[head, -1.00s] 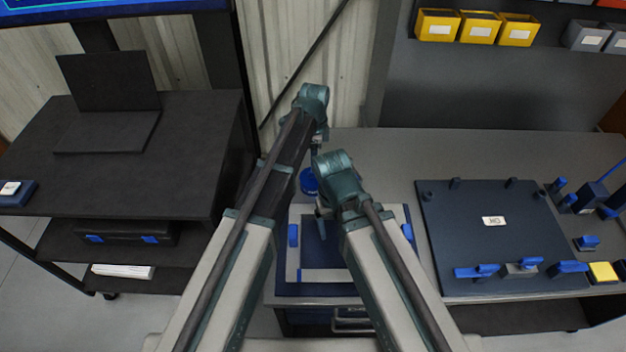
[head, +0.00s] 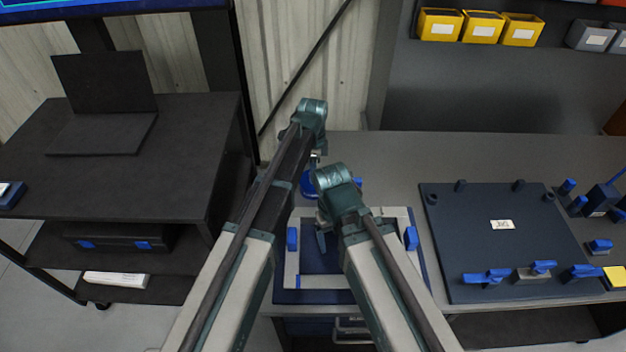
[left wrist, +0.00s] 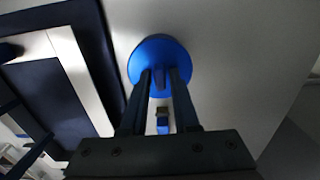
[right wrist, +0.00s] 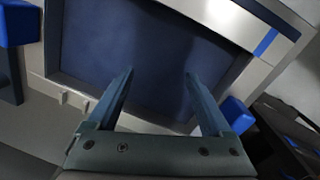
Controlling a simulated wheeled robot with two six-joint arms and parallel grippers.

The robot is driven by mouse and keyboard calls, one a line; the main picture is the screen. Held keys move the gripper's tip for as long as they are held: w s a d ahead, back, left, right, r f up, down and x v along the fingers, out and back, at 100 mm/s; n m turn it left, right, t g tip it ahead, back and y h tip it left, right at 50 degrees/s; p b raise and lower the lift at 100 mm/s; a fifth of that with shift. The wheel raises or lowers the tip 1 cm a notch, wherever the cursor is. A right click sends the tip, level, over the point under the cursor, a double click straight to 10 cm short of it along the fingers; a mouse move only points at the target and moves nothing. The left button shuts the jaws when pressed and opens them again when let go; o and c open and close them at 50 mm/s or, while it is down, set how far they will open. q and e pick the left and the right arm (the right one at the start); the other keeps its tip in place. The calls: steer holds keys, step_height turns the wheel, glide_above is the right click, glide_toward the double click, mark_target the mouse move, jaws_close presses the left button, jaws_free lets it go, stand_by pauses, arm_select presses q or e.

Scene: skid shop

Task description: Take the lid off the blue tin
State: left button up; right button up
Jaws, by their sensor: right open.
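The blue tin (head: 309,188) stands on the grey bench behind the framed tray, partly hidden by my left arm. In the left wrist view its round blue lid (left wrist: 159,50) is seen from above, with a small raised knob in the middle. My left gripper (left wrist: 161,76) is over the lid, with its narrowed fingers on both sides of the knob and apparently closed on it. The lid's underside and the tin body are hidden there. My right gripper (right wrist: 160,75) is open and empty above the dark blue tray floor.
The framed tray (head: 291,267) has blue blocks on its sides and lies in front of the tin. A dark board (head: 500,265) with blue clamps is to the right. Yellow bins (head: 482,28) hang at the back. A black cart (head: 190,150) stands at the left.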

arm_select(q)
jaws_close()
steer(key=shift+r, duration=0.15)
arm_select(e)
steer(key=shift+r, duration=0.15)
arm_select(q)
step_height(320, 180, up, 10)
steer(key=p, duration=1)
arm_select(e)
step_height(320, 180, up, 10)
